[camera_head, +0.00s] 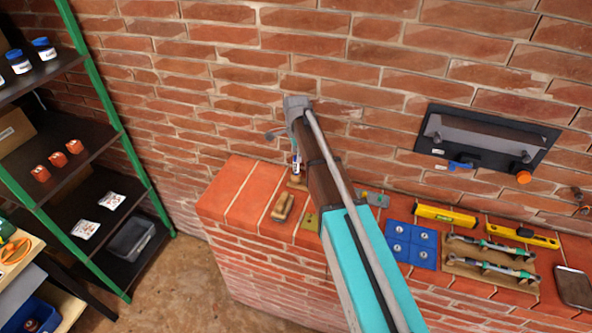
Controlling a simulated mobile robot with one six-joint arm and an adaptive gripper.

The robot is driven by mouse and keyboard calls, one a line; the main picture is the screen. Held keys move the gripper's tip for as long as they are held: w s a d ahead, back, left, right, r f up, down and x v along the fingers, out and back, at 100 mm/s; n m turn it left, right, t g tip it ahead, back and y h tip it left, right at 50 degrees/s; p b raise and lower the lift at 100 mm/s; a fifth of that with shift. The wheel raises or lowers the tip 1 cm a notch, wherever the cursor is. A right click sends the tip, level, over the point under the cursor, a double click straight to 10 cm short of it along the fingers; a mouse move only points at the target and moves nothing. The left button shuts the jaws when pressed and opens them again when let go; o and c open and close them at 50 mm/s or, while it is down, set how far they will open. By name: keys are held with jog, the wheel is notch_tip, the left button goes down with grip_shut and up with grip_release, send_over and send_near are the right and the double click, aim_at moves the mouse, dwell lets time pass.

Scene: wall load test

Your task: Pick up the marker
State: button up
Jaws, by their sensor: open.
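A small upright white and blue item that looks like the marker (296,164) stands over the left part of the brick ledge, just left of my arm. It is small, and its lower end is close to a wooden block. My gripper (279,134) shows only in small part beside the far end of my arm, above and slightly left of the marker. The rest of it is hidden behind the arm. It is open, and I cannot tell whether its fingers touch the marker.
The brick ledge (236,190) runs along the wall. A wooden block (283,207), blue pad (409,245), yellow levels (445,215) and a tan rack (462,268) with two tools lie on it. A black panel (484,140) hangs above. A green-framed shelf (108,105) stands left.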

aim_at(296, 164)
jog(key=shift+f, duration=0.1)
jog(key=shift+s+a+f+b, duration=0.1)
jog(key=shift+f+b, duration=1.15)
jog(key=shift+b, duration=0.1)
jog(key=shift+s+f+b, duration=0.1)
jog(key=shift+f+b, duration=1.15)
jog(key=shift+b, duration=0.05)
grip_shut()
